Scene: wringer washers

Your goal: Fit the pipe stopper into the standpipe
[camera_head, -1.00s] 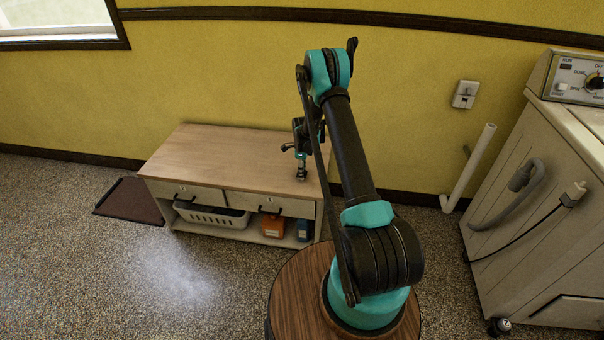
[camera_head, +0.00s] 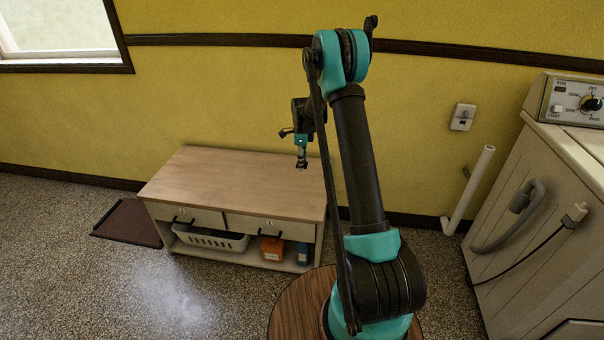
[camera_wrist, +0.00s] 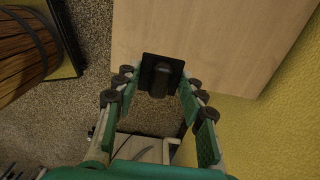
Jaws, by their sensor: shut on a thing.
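The pipe stopper (camera_wrist: 161,76) looks like a black piece with a square plate and a rounded stem. My gripper (camera_wrist: 160,84) is shut on it, a finger on each side. In the head view my gripper (camera_head: 301,165) hangs over the right part of the bench top, a little above it; the stopper is a small dark shape at its tips. The standpipe (camera_head: 471,187) is a white pipe with a lower bend, leaning by the yellow wall left of the washer. Its upper end is well to the right of my gripper, with my arm between them.
The wooden bench (camera_head: 225,182) has drawers, and a white basket (camera_head: 210,238), an orange box (camera_head: 272,248) and a blue item (camera_head: 304,252) below. The washer (camera_head: 545,200) with its grey hose (camera_head: 522,200) stands at right. A wooden tub (camera_wrist: 25,50) shows in the wrist view.

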